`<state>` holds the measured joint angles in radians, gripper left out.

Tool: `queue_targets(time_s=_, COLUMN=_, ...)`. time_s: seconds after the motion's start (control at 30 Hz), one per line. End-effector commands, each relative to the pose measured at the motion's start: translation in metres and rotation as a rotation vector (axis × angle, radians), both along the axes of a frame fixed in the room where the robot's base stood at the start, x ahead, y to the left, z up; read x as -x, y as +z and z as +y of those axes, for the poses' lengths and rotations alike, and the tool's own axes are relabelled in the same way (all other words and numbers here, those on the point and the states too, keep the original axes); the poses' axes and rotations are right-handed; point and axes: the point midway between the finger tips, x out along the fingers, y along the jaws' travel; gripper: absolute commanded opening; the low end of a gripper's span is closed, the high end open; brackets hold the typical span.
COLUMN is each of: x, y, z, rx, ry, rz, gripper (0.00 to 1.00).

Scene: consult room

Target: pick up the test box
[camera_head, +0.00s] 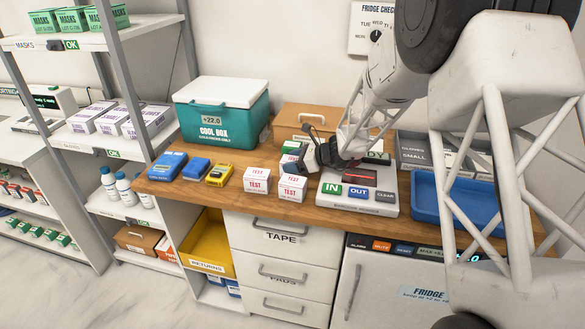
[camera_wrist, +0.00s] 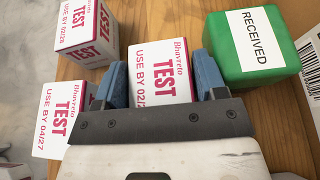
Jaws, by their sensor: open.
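Three white test boxes with red print stand on the wooden counter. In the wrist view one test box (camera_wrist: 158,62) lies between the two blue fingers of my gripper (camera_wrist: 164,82), which is open around it. A second test box (camera_wrist: 85,30) is at the upper left and a third (camera_wrist: 60,118), marked 04/27, at the lower left. In the head view two test boxes (camera_head: 257,180) (camera_head: 292,187) stand in front, with my gripper (camera_head: 304,158) just behind them, partly hiding the box there.
A green box (camera_wrist: 252,48) labelled RECEIVED stands close to the right finger. A device with IN and OUT keys (camera_head: 358,200) is right of the test boxes. Blue and yellow devices (camera_head: 218,175) lie left, a cool box (camera_head: 220,115) behind. A blue tray (camera_head: 455,203) is right.

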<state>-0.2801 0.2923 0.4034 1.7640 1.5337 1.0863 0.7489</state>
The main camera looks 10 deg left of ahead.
Motion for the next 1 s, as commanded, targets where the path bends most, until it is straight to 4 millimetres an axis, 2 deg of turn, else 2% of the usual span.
queue_targets(time_s=0.33, x=0.0, y=0.0, z=0.0, rx=0.0, ry=0.0, rz=0.0, gripper=0.65)
queue_targets(time_s=0.57, x=0.0, y=0.0, z=0.0, rx=0.0, ry=0.0, rz=0.0, gripper=0.33)
queue_targets(time_s=0.83, x=0.0, y=0.001, z=0.0, rx=0.0, ry=0.0, rz=0.0, gripper=0.33)
queue_targets(time_s=1.0, x=0.0, y=0.01, z=0.0, rx=-0.001, ry=-0.001, rz=0.0, gripper=0.33)
